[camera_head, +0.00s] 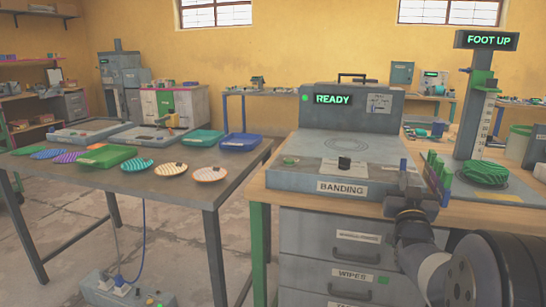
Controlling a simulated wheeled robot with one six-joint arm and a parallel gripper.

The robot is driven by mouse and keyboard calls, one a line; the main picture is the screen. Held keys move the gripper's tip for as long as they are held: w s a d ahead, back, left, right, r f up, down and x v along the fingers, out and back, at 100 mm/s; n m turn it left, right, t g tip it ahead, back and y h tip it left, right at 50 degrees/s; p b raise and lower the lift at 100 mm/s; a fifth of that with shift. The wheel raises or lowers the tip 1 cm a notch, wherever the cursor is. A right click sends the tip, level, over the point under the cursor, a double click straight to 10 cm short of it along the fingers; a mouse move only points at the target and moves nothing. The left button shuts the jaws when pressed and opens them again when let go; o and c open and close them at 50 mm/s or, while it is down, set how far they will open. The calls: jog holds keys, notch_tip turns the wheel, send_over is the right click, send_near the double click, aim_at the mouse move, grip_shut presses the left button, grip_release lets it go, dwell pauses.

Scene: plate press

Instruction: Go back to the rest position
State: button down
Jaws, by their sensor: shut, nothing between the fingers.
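My arm comes in at the bottom right, and my gripper (404,174) is above the right front part of the banding machine (290,180). It is seen mostly from behind, so its fingertips are small and partly hidden by my own wrist. It is shut and holds nothing that I can see. The banding machine's display reads READY (333,99).
Green and violet upright pieces (437,170) stand close right of my gripper. The left table (190,195) holds striped plates (139,166) and trays (240,142).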

jog(key=shift+s+f+t+h+b, duration=0.3)
jog(key=shift+f+t+b, duration=0.15)
jog(key=shift+b, duration=0.2)
jog(key=shift+s, duration=0.1)
jog(key=shift+s+a+f, duration=0.15)
jog(key=shift+s+f, duration=0.05)
jog(key=shift+s, duration=0.35)
